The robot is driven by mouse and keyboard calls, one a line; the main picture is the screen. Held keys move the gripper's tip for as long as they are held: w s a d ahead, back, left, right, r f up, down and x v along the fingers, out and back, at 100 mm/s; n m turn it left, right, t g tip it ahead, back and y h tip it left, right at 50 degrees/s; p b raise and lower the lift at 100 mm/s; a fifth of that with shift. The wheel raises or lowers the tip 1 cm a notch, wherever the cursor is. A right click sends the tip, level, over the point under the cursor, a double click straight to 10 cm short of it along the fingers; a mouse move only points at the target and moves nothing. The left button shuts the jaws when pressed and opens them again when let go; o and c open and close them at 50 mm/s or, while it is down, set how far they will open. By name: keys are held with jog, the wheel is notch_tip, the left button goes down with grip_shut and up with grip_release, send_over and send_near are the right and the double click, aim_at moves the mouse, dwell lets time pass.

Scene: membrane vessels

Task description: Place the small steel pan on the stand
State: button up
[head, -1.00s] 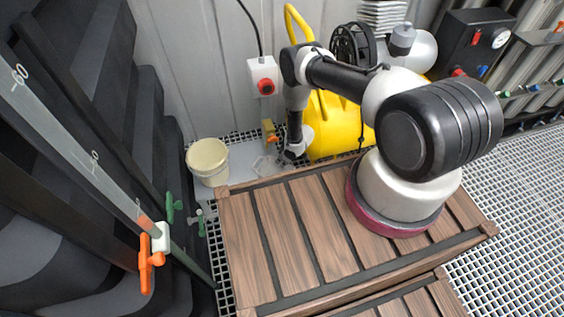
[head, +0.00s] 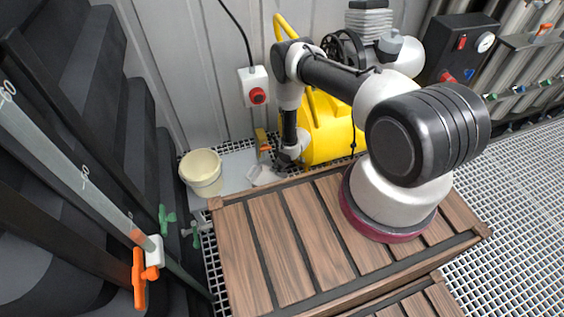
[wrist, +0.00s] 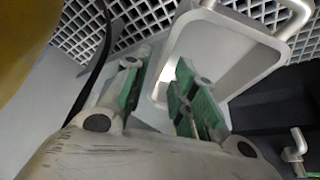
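The small steel pan (wrist: 238,42) shows in the wrist view as a grey, round-cornered open dish with a bar handle at the upper right. My gripper (wrist: 162,92) is open, its two green-padded fingers apart. The pan's near-left wall appears between the fingers, with the right finger over the pan's inside. I cannot tell whether either pad touches it. In the head view my gripper (head: 288,158) points down at the floor behind the wooden deck, and a small pale shape beside it (head: 262,176) is probably the pan. I cannot identify the stand with certainty.
A cream bucket (head: 203,172) stands left of my gripper. A yellow tank (head: 328,128) is close on its right. A wall box with a red button (head: 254,87) hangs behind. Green and orange valves stand at left.

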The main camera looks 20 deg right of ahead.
jog(key=v, duration=0.9)
jog(key=s+d+f+m+g+h, duration=0.15)
jog(key=s+d+g, duration=0.3)
jog(key=s, duration=0.55)
jog(key=s+d+r+m+h, duration=0.1)
jog(key=s+d+r+h, duration=0.15)
jog(key=r, duration=0.45)
jog(key=s+d+r+m+g, duration=0.1)
jog(key=d+r+m, duration=0.1)
jog(key=r, duration=1.5)
jog(key=s+d+r+m+g, duration=0.1)
jog(key=d+r+m+g, duration=0.1)
jog(key=r, duration=1.5)
jog(key=s+r+t, duration=0.3)
jog(key=s+r, duration=0.2)
jog(key=r, duration=0.5)
jog(key=s+a+r+m+t, duration=0.1)
jog(key=s+r+t, duration=0.2)
jog(key=r, duration=0.7)
jog(key=s+r+m+t, duration=0.1)
jog(key=s+r+t, duration=0.2)
jog(key=s+r, duration=0.4)
jog(key=shift+a+r+y, duration=0.2)
jog(key=shift+r+y, duration=0.1)
jog(key=shift+r, duration=1.4)
jog(key=shift+o, duration=0.2)
jog(key=shift+m, duration=0.25)
